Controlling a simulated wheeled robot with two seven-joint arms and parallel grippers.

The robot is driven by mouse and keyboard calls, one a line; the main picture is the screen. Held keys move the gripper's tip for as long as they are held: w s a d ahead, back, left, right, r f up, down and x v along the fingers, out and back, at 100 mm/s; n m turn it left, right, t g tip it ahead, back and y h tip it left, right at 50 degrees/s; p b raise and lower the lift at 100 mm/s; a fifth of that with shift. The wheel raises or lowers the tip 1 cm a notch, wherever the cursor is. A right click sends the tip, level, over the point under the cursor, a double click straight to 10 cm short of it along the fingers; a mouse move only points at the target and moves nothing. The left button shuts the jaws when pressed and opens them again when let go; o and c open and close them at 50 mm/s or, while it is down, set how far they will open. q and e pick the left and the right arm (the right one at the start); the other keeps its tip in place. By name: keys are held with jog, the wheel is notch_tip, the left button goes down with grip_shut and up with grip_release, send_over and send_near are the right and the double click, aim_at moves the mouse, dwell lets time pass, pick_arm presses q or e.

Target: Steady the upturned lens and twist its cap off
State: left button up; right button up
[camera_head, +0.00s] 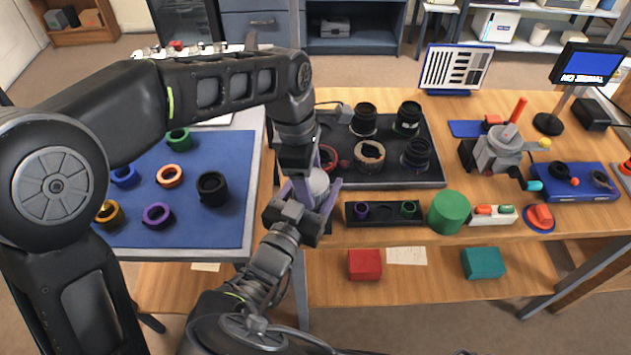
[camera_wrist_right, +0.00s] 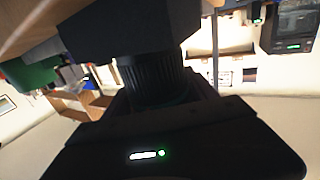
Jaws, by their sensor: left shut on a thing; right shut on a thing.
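The upturned lens shows a pale grey round top (camera_head: 319,182), taken to be its cap, between my two grippers at the table's left edge. The rest of it is hidden by the grippers in the head view. In the right wrist view a dark ribbed barrel (camera_wrist_right: 150,78) stands close in front of the camera. My left gripper (camera_head: 312,170) comes down from above and behind, shut on the lens. My right gripper (camera_head: 316,194) reaches in from the front, its purple fingers on either side, shut on the lens. Which part each grips is not clear.
A dark tray (camera_head: 432,178) with several lens parts lies just right of the grippers. A black holder (camera_head: 384,222) and a green cylinder (camera_head: 449,212) stand in front of it. A blue mat (camera_head: 225,222) with several coloured rings lies left.

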jog(key=c, duration=0.9)
jog(key=o, duration=1.7)
jog(key=shift+o, duration=0.2)
jog(key=shift+v, duration=3.75)
pick_arm(q)
jog(key=o, duration=1.4)
jog(key=shift+w+a+r, duration=0.1)
jog(key=shift+a+r, duration=0.1)
jog(key=shift+r, duration=1.1)
jog(key=shift+s+a+r, duration=0.1)
jog(key=shift+a+r, duration=0.1)
jog(key=shift+r, duration=1.05)
jog(key=shift+w+a+r, duration=0.1)
jog(key=shift+a+r, duration=0.1)
jog(key=shift+r, duration=1.1)
